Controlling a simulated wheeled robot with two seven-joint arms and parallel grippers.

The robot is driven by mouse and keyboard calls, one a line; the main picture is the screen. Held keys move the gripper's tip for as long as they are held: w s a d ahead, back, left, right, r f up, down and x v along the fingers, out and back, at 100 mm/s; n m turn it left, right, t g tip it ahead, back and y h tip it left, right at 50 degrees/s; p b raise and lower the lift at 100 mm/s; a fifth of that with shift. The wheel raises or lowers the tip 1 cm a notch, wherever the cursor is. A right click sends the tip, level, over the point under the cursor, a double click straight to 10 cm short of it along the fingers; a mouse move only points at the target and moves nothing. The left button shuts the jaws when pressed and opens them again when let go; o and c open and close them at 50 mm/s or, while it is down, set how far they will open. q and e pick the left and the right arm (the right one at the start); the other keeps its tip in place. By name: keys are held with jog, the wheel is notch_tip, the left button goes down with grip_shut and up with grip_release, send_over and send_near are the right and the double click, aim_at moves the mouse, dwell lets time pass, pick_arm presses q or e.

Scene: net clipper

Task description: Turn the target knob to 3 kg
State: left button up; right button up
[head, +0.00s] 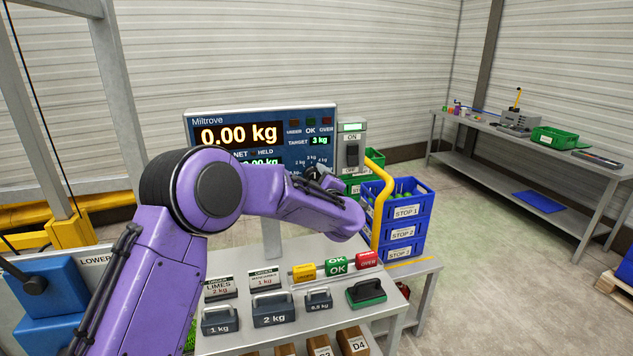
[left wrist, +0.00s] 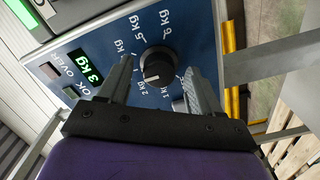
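The target knob (left wrist: 157,68) is a round black dial on the blue scale panel in the left wrist view, ringed by kg labels. Its white mark points down-left in that view. My left gripper (left wrist: 158,74) is open, with one grey finger on each side of the knob; I cannot tell whether they touch it. In the head view my left gripper (head: 322,181) is at the panel's lower right and hides the knob. The scale display (head: 262,136) reads 0.00 kg. The green target readout (head: 319,141) reads 3 kg, also in the left wrist view. My right gripper is not in view.
An on/off switch box (head: 351,148) stands right of the display, with a yellow rail (head: 379,205) beside it. Below, the bench holds weights (head: 273,309), label cards and a green-based stamp (head: 366,292). Blue crates (head: 404,218) stand behind.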

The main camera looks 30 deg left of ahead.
pick_arm(q)
jog(key=shift+s+d, duration=0.2)
jog(key=shift+d, duration=0.05)
jog(key=b+v, duration=0.4)
jog(key=v, duration=0.6)
jog(key=shift+w, duration=0.1)
